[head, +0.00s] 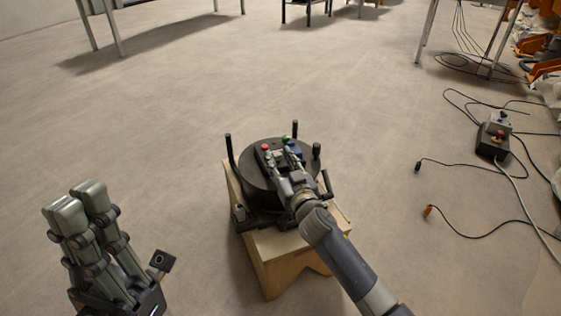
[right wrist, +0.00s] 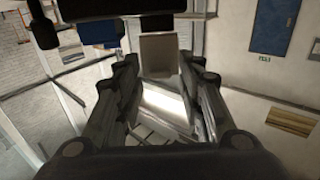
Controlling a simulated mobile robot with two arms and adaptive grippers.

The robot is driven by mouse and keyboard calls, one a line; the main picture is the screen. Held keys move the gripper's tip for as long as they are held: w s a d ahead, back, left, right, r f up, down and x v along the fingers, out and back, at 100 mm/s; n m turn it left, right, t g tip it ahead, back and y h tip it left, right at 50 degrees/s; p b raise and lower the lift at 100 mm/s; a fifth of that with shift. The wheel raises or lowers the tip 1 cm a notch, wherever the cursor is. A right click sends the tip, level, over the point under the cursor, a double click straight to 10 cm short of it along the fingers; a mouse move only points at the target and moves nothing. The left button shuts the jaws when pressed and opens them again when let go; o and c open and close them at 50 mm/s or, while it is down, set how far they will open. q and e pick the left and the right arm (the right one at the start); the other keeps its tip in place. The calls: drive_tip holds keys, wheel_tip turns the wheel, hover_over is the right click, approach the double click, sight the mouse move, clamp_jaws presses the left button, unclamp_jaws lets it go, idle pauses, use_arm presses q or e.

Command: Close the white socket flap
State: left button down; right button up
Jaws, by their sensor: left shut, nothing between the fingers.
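A round black device (head: 255,180) sits on a wooden stand, with a red button (head: 265,147) on top and small green and blue parts at its far side. My right gripper (head: 281,153) is over its top and covers part of it. In the right wrist view, a pale, flap-like plate (right wrist: 159,55) hangs below a dark edge, just beyond the spread fingertips of my right gripper (right wrist: 160,68). I cannot tell whether they touch it. The white flap cannot be made out in the head view. My left gripper (head: 75,207) is shut and empty, left of the stand.
The wooden stand (head: 275,262) is on open concrete floor. Black upright posts (head: 229,150) rise around the device. Cables and a dark control box (head: 492,140) lie on the floor to the right. Table legs stand at the back.

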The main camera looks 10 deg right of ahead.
clamp_jaws()
